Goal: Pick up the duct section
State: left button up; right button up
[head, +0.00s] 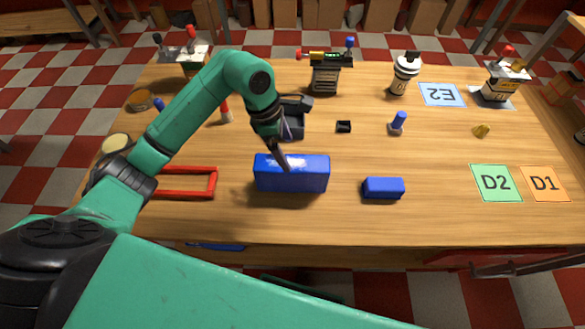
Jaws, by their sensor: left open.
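A large blue block (292,181) lies near the front middle of the table; I cannot tell for sure whether it is the duct section. My left gripper (284,163) points down at its top edge. Its dark fingers overlap the block in the picture, and I cannot tell whether they touch it. The gripper is open, with nothing seen held. A smaller blue block (383,188) lies to the right. A round orange-brown piece (139,101) lies at the far left. My right gripper is out of view.
A red frame (216,182) lies left of the large block. A blue peg (397,122) and small black piece (344,127) stand behind. Marked mats D2 (495,183), D1 (545,184) and E2 (442,94) lie right. Devices line the back.

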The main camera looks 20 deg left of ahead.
aim_at(292, 163)
pick_arm(q)
jog(key=p+x, duration=0.1)
jog(key=x, duration=0.2)
jog(key=p+x, duration=0.1)
jog(key=x, duration=0.2)
jog(key=p+x, duration=0.1)
jog(key=x, duration=0.2)
jog(key=shift+s+p, duration=0.25)
jog(key=shift+p, duration=0.05)
jog(key=shift+d+f, duration=0.1)
jog(key=shift+f, duration=0.25)
jog(key=shift+w, duration=0.1)
jog(key=c, duration=1.4)
jog(key=shift+c, duration=0.2)
jog(key=shift+r, duration=0.15)
notch_tip(292, 163, up, 20)
jog(key=b, duration=0.4)
jog(key=shift+b, duration=0.4)
